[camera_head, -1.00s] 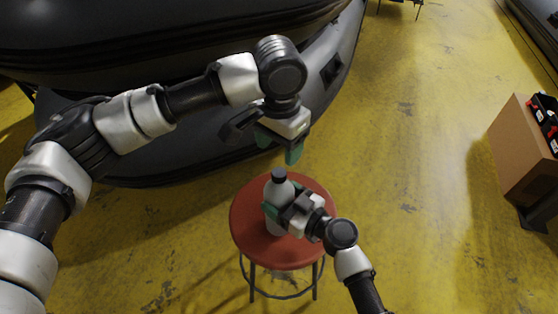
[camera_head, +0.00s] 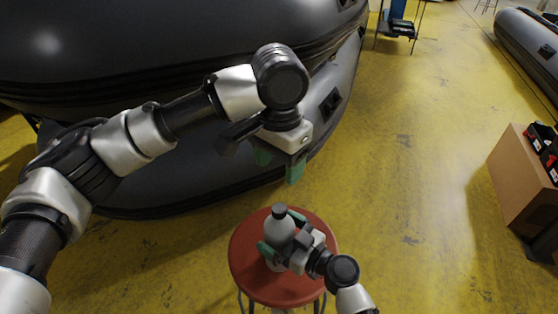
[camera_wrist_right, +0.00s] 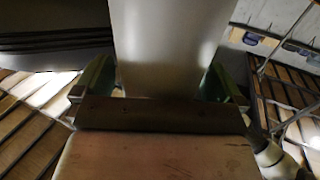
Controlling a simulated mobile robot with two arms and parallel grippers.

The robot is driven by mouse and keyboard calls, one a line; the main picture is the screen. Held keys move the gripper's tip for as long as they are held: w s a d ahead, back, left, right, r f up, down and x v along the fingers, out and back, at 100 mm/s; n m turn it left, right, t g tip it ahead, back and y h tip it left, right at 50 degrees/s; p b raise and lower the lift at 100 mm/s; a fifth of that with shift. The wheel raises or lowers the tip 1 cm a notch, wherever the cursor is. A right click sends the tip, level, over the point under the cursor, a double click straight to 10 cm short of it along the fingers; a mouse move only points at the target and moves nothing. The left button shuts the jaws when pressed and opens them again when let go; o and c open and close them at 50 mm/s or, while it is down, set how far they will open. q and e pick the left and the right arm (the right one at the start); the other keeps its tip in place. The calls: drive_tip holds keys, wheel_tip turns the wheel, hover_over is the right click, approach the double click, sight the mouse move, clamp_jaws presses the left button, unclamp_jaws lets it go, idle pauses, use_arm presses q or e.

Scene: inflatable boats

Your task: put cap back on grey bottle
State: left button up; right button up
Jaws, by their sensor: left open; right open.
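The grey bottle (camera_head: 278,235) stands upright on the round red stool (camera_head: 247,285). A dark cap (camera_head: 279,211) sits on its top; I cannot tell whether it is screwed tight. My right gripper (camera_head: 281,233) is open, with its green fingers on either side of the bottle body. In the right wrist view the pale bottle (camera_wrist_right: 170,40) stands between the two fingers (camera_wrist_right: 158,82), with its top and cap out of frame. My left gripper (camera_head: 279,167) is open and empty, pointing down above the cap with a clear gap.
Large dark inflatable boats (camera_head: 150,45) fill the back left, behind my left arm. A cardboard box (camera_head: 520,180) with red and black items stands at the right. A blue and black stand (camera_head: 396,28) is at the back. The yellow floor between is clear.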

drive_tip(key=shift+s+d, duration=0.1)
drive_tip(key=b+v, duration=0.1)
drive_tip(key=v, duration=0.9)
drive_tip(key=shift+s+d+b, duration=0.2)
drive_tip(key=shift+b, duration=0.1)
drive_tip(key=shift+d, duration=0.1)
